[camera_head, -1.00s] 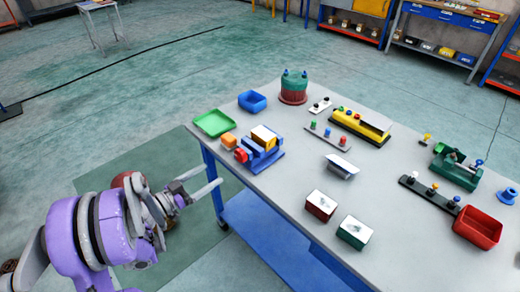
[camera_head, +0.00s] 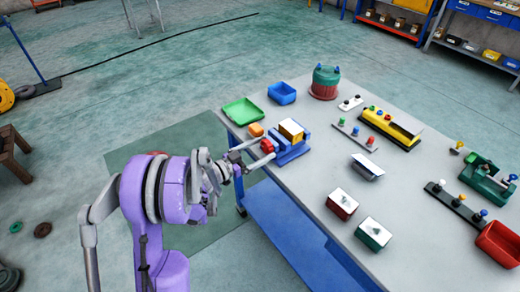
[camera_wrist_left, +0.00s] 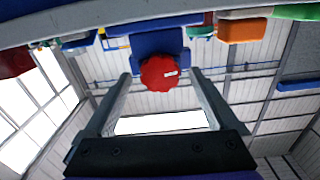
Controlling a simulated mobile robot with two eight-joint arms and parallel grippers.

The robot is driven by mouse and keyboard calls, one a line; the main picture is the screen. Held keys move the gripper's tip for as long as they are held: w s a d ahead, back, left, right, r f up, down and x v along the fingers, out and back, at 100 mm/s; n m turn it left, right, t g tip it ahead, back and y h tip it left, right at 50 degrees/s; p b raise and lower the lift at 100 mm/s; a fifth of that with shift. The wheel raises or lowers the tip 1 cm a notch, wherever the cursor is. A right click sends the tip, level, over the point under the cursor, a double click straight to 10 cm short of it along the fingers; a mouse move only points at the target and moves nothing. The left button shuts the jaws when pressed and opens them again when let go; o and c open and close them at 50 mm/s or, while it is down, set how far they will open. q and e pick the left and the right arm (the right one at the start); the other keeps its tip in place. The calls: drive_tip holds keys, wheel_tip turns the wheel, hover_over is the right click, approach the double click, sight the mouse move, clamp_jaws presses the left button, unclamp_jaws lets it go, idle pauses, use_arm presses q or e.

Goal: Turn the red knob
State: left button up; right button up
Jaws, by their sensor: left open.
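The red knob (camera_head: 267,146) is on the near left end of a blue vise-like fixture (camera_head: 292,154) at the table's left edge. In the wrist view the knob shows between the two fingertips (camera_wrist_left: 160,74), with a gap on each side. I cannot tell how deep it sits between them. My right gripper is not in view.
An orange block (camera_head: 256,130) and a green tray (camera_head: 242,111) lie close beside the fixture. A block with a white top and yellow side (camera_head: 291,128) sits on the fixture. The table (camera_head: 325,122) carries several other parts; its middle has clear room.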

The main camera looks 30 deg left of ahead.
use_arm(q)
drive_tip(key=c, duration=1.4)
drive_tip(key=shift+o, duration=0.2)
drive_tip(key=shift+n, duration=0.4)
drive_tip(key=n+b, duration=0.1)
drive_tip(key=n, duration=0.2)
drive_tip(key=shift+f+b, duration=0.1)
drive_tip(key=shift+b, duration=0.25)
drive_tip(key=n+b, duration=0.1)
drive_tip(key=n, duration=0.3)
drive_tip(key=shift+n+b, duration=0.3)
drive_tip(key=n+b, duration=0.1)
drive_tip(key=n, duration=0.3)
drive_tip(key=shift+n+b, duration=0.55)
drive_tip(key=shift+n, duration=1.25)
